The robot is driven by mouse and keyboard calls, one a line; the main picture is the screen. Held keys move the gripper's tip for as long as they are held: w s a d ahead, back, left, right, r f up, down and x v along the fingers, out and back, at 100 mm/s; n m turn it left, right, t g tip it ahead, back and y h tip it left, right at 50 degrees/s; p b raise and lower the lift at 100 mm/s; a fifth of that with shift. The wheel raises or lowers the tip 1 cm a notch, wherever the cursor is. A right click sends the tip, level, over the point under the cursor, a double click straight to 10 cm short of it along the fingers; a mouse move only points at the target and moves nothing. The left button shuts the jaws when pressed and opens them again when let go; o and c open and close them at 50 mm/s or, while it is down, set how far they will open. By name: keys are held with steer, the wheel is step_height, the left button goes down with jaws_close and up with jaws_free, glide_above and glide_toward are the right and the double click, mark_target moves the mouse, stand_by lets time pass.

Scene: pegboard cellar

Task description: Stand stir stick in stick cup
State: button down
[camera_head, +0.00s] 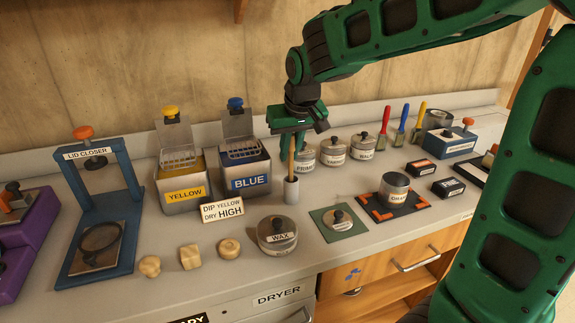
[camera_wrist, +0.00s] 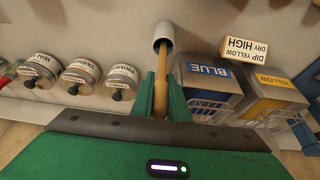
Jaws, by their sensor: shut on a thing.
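The stir stick (camera_head: 291,160) is a thin tan wooden stick, held upright in my gripper (camera_head: 292,132). My gripper is shut on its upper part. The stick cup (camera_head: 291,191) is a small pale grey cylinder standing on the counter, right of the blue tin. The lower end of the stick is inside the cup's mouth in the head view. In the wrist view the stick (camera_wrist: 161,84) runs from between the green fingers (camera_wrist: 161,100) into the cup (camera_wrist: 164,36). How deep it sits in the cup is hidden.
The blue tin (camera_head: 245,184) and yellow tin (camera_head: 183,194) stand left of the cup. Lidded cans (camera_head: 333,151) stand behind it to the right. A wax can (camera_head: 277,237) and a green mat (camera_head: 327,229) lie in front. A sign (camera_head: 222,209) leans near the tins.

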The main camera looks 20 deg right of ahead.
mark_target(290, 162)
steer(key=shift+s+f, duration=0.1)
steer(key=shift+f, duration=1.7)
steer(key=c, duration=1.7)
jaws_free()
steer(key=shift+f, duration=0.1)
steer(key=v, duration=1.2)
steer(key=s+d+f+m+g, duration=0.1)
steer(key=s+d+f+m, duration=0.1)
steer(key=s+d+f, duration=0.35)
steer(key=s+d+f+m+g, duration=0.2)
steer(key=s+d, duration=0.7)
steer(key=s+d+f, duration=0.1)
steer(key=s+f, duration=0.1)
steer(key=s, duration=0.2)
steer(key=s+f+m+g, duration=0.1)
steer(key=s+f, duration=0.1)
steer(key=s, duration=0.3)
steer(key=s+d+f+m, duration=0.1)
steer(key=s+f, duration=0.1)
steer(key=s, duration=0.2)
steer(key=shift+s+d, duration=0.3)
